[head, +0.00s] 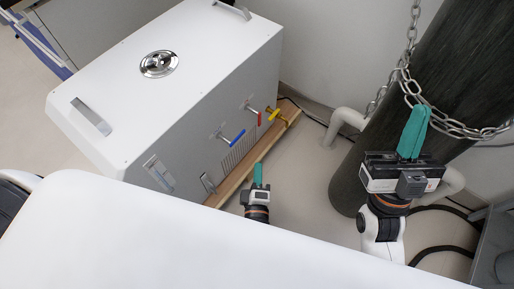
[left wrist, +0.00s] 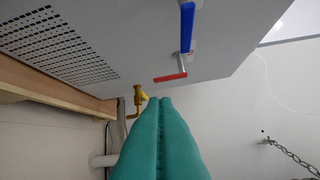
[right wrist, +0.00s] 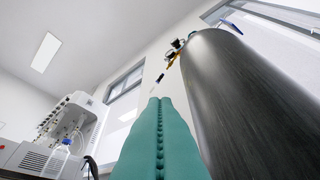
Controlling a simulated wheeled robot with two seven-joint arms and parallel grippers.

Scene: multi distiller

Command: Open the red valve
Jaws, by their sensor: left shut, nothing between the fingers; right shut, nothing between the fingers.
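The red valve (head: 258,117) is a small handle on the side panel of the white distiller box (head: 190,60). It sits between the blue valve (head: 237,137) and the yellow valve (head: 275,114). In the left wrist view the red valve (left wrist: 170,77) shows just above my fingertips, apart from them, with the blue valve (left wrist: 187,27) above it and the yellow valve (left wrist: 138,97) lower left. My left gripper (head: 258,166) is shut and empty, below the valves in the head view. My right gripper (head: 417,110) is shut and empty, in front of the dark cylinder.
A dark gas cylinder (head: 350,175) held by a chain (head: 405,75) stands on the right. The distiller rests on a wooden board (head: 237,178). A vent grille (left wrist: 60,45) is on its panel. Bare floor (head: 305,180) lies between board and cylinder.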

